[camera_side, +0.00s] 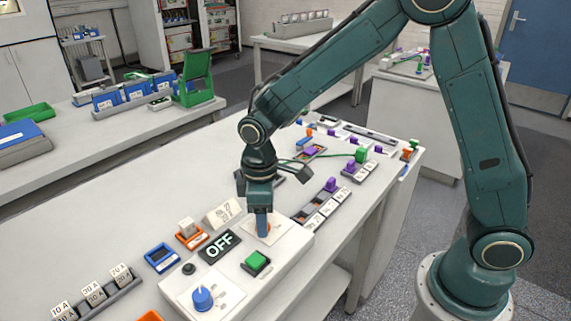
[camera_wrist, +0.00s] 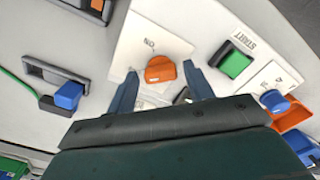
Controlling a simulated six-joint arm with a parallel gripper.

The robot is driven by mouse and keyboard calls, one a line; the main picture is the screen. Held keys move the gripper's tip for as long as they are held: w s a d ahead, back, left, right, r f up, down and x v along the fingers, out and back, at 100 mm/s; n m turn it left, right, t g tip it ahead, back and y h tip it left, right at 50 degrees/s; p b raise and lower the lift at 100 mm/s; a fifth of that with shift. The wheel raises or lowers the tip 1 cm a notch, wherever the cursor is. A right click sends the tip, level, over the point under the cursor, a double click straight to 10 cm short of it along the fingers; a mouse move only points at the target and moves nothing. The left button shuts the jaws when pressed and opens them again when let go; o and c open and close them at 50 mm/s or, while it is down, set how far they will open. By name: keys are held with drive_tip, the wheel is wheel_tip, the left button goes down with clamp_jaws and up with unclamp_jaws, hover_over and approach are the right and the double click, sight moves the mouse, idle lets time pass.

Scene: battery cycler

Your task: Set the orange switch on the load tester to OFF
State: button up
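The orange switch (camera_wrist: 160,69) is a round-backed knob on a pale plate of the load tester (camera_side: 296,238). The upside-down word ON is printed on the plate beside it in the wrist view. The tester's dark display (camera_side: 220,246) reads OFF. My gripper (camera_wrist: 160,72) is open, with one blue finger on each side of the switch and gaps visible to both. In the side view my gripper (camera_side: 262,230) points down over the plate, and its fingers mostly hide the switch. Whether the fingertips touch the plate is unclear.
A green START button (camera_side: 256,262) and a blue knob (camera_side: 203,298) are on the tester near the switch. A grey tray of labelled blocks (camera_side: 318,212) lies behind it. An orange tray (camera_side: 192,238) and a blue tray (camera_side: 161,257) are to its left.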

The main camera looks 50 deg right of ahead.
drive_tip(key=shift+o, duration=0.2)
drive_tip(key=shift+r, duration=0.1)
wheel_tip(320, 180, up, 14)
drive_tip(key=shift+f, duration=0.2)
idle(0.6)
drive_tip(key=shift+s, duration=0.1)
drive_tip(key=s+d+r+m+t, duration=0.2)
drive_tip(key=s+d+m, duration=0.2)
drive_tip(key=s, duration=0.6)
drive_tip(key=s+d+r+m+t, duration=0.2)
drive_tip(key=s+d, duration=0.5)
drive_tip(key=s, duration=0.4)
drive_tip(key=shift+d+r+m+t, duration=0.15)
drive_tip(key=shift+d+m+t, duration=0.2)
drive_tip(key=shift+m+t, duration=0.6)
